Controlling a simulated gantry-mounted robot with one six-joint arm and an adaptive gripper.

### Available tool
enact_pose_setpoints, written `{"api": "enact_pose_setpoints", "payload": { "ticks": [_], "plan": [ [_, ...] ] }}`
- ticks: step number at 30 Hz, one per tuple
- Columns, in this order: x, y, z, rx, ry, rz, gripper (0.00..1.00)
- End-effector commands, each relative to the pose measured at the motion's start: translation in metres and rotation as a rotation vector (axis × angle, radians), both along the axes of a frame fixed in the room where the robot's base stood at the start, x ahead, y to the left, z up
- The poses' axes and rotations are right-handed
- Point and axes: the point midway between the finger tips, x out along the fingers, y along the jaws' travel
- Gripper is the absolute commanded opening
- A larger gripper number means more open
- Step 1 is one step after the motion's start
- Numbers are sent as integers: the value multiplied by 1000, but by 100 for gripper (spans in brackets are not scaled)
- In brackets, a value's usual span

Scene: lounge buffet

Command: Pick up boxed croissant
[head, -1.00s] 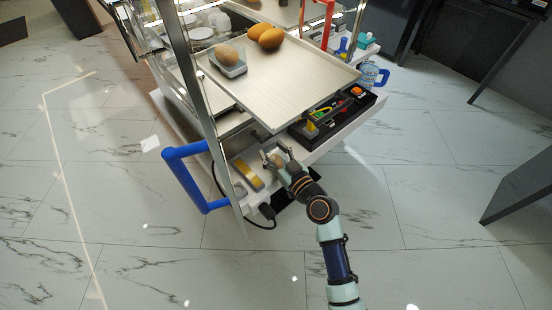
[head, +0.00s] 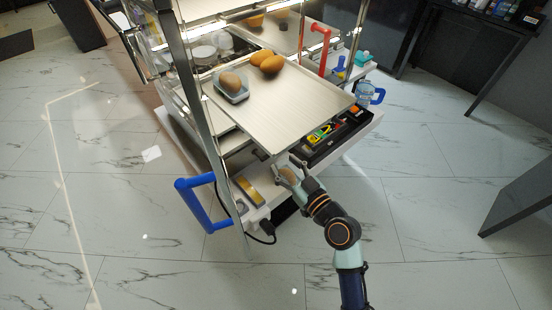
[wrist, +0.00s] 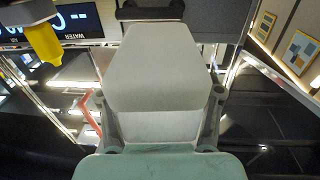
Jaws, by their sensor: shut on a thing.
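My gripper (head: 289,176) is at the front edge of the cart, just below the near corner of the metal tray. Its fingers are closed on a small pale box with something tan in it, which looks like the boxed croissant (head: 287,174).
The metal tray (head: 285,110) above holds a clear box with a brown bun (head: 232,85) and loose buns (head: 268,62). A yellow bar (head: 249,191) lies left of my gripper, a black bin (head: 335,140) to the right. A blue handle (head: 197,205) juts out at left. Floor in front is clear.

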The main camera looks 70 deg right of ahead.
Motion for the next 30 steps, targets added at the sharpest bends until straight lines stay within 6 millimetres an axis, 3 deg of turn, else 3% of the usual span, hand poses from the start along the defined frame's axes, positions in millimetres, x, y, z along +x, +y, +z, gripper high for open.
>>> {"api": "enact_pose_setpoints", "payload": {
  "ticks": [6,13,18,30],
  "plan": [
    [-66,33,-1,2,-1,-7,27],
    [-117,58,-1,1,-1,-5,27],
    [-130,66,0,-1,-1,-1,27],
    [-131,68,3,-1,0,1,27]
  ]
}}
